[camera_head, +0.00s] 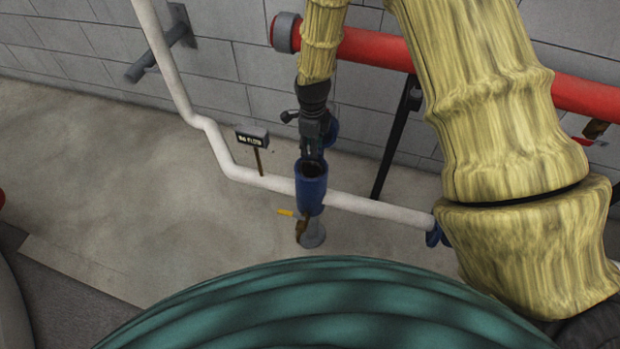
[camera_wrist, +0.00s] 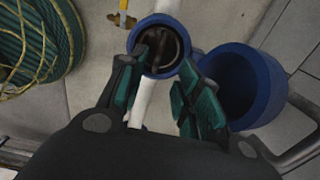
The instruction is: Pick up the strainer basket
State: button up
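The blue strainer housing (camera_head: 311,192) stands upright on the white pipe, with its open top facing up. In the wrist view its blue rim (camera_wrist: 146,23) surrounds a dark interior. Inside is a dark brownish round thing with a bar across it (camera_wrist: 158,44), which looks like the strainer basket; its lower part is hidden in the housing. My gripper (camera_head: 312,155) points down just above the opening. In the wrist view the two green-padded fingers of my gripper (camera_wrist: 163,64) are apart, at the near side of the rim, with nothing visible between them. I cannot tell if they touch the rim.
A wider blue cylinder (camera_wrist: 246,60) is close to the right finger. A white pipe (camera_head: 375,206) runs through the housing, with a yellow lever (camera_head: 285,212) below. A small sign (camera_head: 252,138) stands left. A red pipe (camera_head: 375,49) runs along the wall. Floor at left is clear.

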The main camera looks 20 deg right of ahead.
aim_at(311, 163)
jog(key=shift+a+f, duration=0.1)
jog(key=shift+f, duration=4.15)
grip_shut()
